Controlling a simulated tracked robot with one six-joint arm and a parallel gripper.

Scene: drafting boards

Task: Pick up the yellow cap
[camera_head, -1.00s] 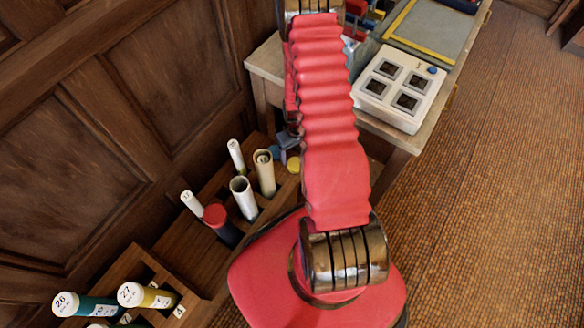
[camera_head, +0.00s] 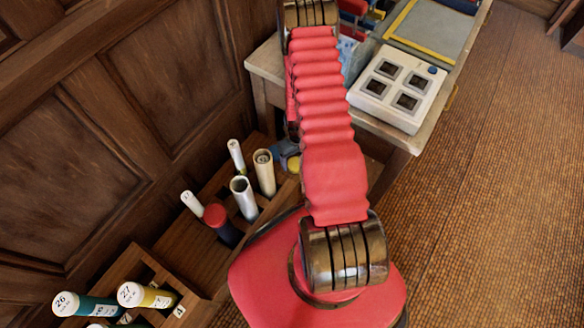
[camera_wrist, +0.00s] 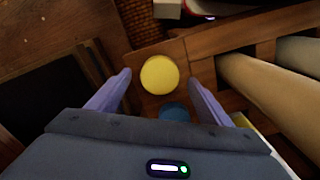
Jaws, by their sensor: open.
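The yellow cap (camera_wrist: 159,75) shows as a round disc in the wrist view, on or above brown wood. In the head view it is a small yellow patch (camera_head: 294,163) beside the wooden tube rack, partly covered. My gripper (camera_wrist: 158,78) is open, with one purple finger on each side of the cap in the picture. I cannot tell whether the fingertips are level with the cap or above it. In the head view my gripper (camera_head: 285,149) is a bluish shape close to the cap, mostly hidden behind my red arm.
A blue round piece (camera_wrist: 175,112) lies just below the cap in the wrist view. The wooden rack (camera_head: 185,250) holds several tubes. A table with a white four-button box (camera_head: 398,87) stands beyond.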

